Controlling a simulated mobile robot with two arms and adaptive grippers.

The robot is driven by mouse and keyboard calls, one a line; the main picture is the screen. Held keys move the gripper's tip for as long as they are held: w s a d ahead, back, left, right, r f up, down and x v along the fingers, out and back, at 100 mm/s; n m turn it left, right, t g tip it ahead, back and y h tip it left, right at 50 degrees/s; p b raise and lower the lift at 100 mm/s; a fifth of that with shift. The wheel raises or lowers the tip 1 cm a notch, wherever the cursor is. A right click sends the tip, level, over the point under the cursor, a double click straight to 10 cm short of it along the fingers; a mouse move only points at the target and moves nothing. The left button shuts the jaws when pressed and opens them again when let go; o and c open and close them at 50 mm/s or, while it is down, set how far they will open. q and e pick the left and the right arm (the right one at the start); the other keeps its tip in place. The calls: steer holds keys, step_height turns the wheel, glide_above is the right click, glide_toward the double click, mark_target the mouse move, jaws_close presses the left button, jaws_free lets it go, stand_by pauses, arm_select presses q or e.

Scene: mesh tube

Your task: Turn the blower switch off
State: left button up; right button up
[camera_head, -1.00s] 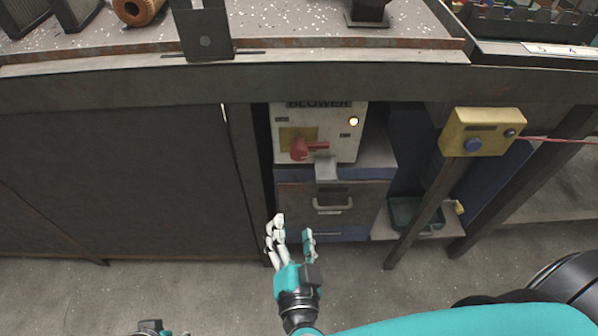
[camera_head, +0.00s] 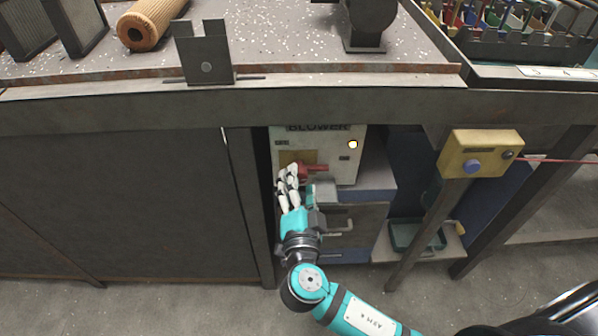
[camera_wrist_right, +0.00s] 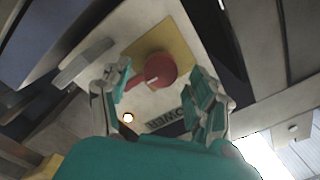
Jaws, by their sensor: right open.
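The white blower box (camera_head: 345,165) sits under the workbench, with "BLOWER" across its top and a lit indicator lamp (camera_head: 352,144). Its red rotary switch (camera_head: 316,168) is partly hidden behind my fingers in the head view. In the right wrist view the round red switch (camera_wrist_right: 160,70) stands on a yellow plate (camera_wrist_right: 172,40); its handle points toward the finger at picture left. My right gripper (camera_head: 300,180) is open in front of the switch. The wrist view shows its fingers (camera_wrist_right: 162,84) on either side of the switch; contact is unclear. My left gripper is out of view.
The bench front edge (camera_head: 230,108) runs above the box. A drawer unit (camera_head: 350,215) is below it, and a dark panel (camera_head: 120,205) is at left. A yellow control box (camera_head: 480,150) on a post stands at right.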

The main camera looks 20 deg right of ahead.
steer(key=shift+x, duration=1.45)
steer(key=shift+c, duration=0.3)
steer(key=c, duration=1.1)
